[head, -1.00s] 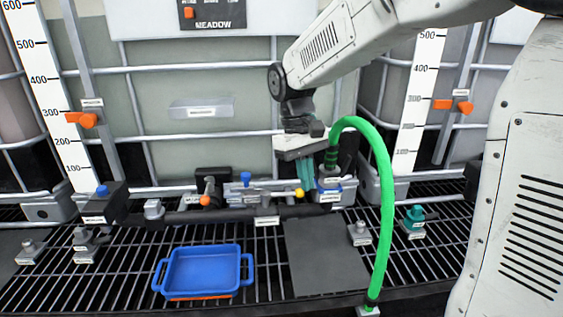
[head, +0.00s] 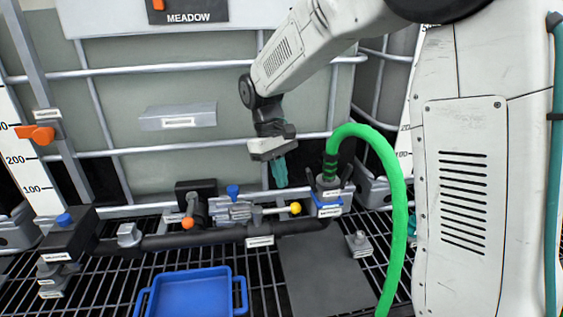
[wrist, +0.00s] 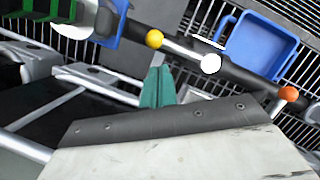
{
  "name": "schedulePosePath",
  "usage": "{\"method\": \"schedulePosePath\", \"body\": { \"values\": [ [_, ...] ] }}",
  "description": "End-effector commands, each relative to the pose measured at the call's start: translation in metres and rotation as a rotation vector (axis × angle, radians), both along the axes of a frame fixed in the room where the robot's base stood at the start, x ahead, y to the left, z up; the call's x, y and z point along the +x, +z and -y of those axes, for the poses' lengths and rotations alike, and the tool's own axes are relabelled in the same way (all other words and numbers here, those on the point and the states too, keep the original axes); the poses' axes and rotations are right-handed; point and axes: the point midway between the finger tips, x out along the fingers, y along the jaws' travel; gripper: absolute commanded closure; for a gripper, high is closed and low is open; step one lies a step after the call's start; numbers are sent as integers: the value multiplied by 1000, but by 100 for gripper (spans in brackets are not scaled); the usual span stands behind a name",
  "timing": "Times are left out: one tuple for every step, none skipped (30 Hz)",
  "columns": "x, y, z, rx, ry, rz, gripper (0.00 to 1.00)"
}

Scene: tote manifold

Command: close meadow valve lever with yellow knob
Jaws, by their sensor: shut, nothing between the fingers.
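The yellow knob (head: 295,208) is at the right end of a thin metal lever (head: 274,211) that lies roughly along the dark pipe in the head view. Its valve body (head: 240,213) is to the left, under the MEADOW sign (head: 188,18). My gripper (head: 280,178), with teal fingers, points down, above and slightly left of the yellow knob. The fingers look shut and empty. In the wrist view, the yellow knob (wrist: 154,38) shows just beyond the shut fingertips (wrist: 158,72), with a visible gap in the picture. Their true distance is hard to tell.
A green hose (head: 397,215) rises from a blue-collared fitting (head: 328,205) right of the knob. An orange-knobbed lever (head: 188,222) and a blue knob (head: 233,191) are to the left. A blue tray (head: 240,295) sits in front on the grating. Tank cage bars (head: 200,70) stand behind.

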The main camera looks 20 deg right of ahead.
Motion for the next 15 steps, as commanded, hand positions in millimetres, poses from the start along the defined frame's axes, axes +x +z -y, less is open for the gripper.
{"method": "schedulePosePath", "body": {
  "values": [
    [-3,-9,1,0,-1,-2,100],
    [-4,-14,2,-1,-1,-3,100],
    [-6,-19,3,0,-1,-1,100],
    [-7,-23,4,0,-2,-1,100],
    [-8,-27,5,0,-2,-2,100],
    [-9,-31,5,0,-3,-1,100],
    [-10,-34,6,0,-3,-1,100],
    [-10,-36,6,0,-3,-1,100],
    [-11,-38,7,0,-4,0,100],
    [-11,-39,7,0,-4,0,100],
    [-11,-40,7,0,-4,1,100],
    [-11,-41,8,0,-4,1,100],
    [-12,-41,8,0,-4,1,100],
    [-12,-41,8,0,-5,1,100],
    [-12,-41,8,0,-5,1,100]
  ]
}}
